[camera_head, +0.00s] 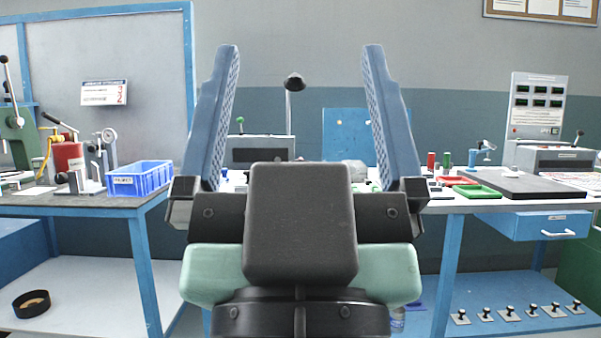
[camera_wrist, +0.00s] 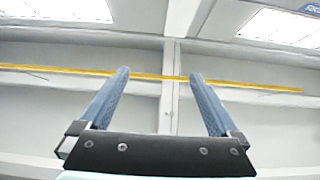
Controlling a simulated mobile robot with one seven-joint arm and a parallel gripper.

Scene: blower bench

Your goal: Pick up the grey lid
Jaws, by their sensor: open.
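My gripper (camera_head: 301,48) stands upright close in front of the head camera, its two blue ridged fingers wide apart with nothing between them. In the wrist view my gripper (camera_wrist: 160,74) is also open and empty, pointing up toward the ceiling. I cannot make out the grey lid for certain. A grey rounded shape (camera_head: 354,168) shows on the bench between the fingers, partly hidden behind my gripper's body; I cannot tell whether it is the lid. My gripper is well in front of the bench and touches nothing there.
A blue bin (camera_head: 140,179) and a red device (camera_head: 68,157) stand on the left bench. On the right bench are a red tray (camera_head: 452,181), a green tray (camera_head: 477,191) and a dark board (camera_head: 527,186). A blue drawer (camera_head: 540,226) hangs below. My gripper hides the bench's middle.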

